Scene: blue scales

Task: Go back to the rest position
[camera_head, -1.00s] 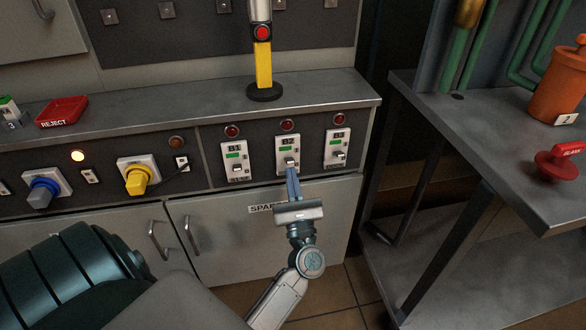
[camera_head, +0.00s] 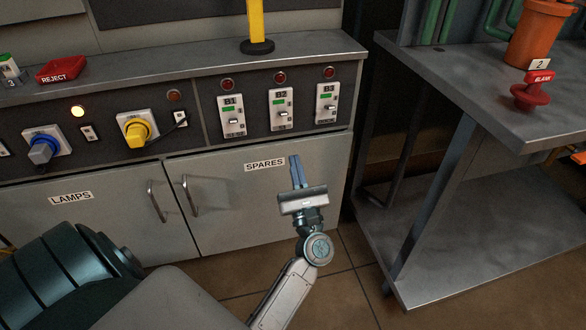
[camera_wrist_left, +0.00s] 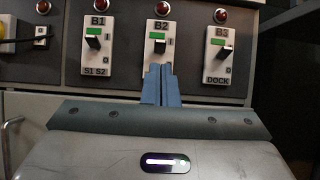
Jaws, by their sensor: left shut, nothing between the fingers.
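My left gripper (camera_head: 296,162) is shut and empty, its blue fingers together. It is in front of the grey cabinet door, below the breaker panel, just right of the SPARES label (camera_head: 265,165). In the left wrist view its fingertips (camera_wrist_left: 160,70) appear just below the B2 switch (camera_wrist_left: 159,45), overlapping the lower part of its plate. The B1 switch (camera_head: 231,116), B2 switch (camera_head: 282,110) and B3 switch (camera_head: 326,104) each have a green marker and a dark red lamp above. My right gripper does not show.
Blue (camera_head: 43,149) and yellow (camera_head: 136,131) plugs are in the panel at left, with a lit lamp (camera_head: 77,111). A red REJECT tray (camera_head: 62,70) is on the counter. At right, a metal table (camera_head: 470,85) holds an orange canister (camera_head: 538,35) and red BLANK piece (camera_head: 532,92).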

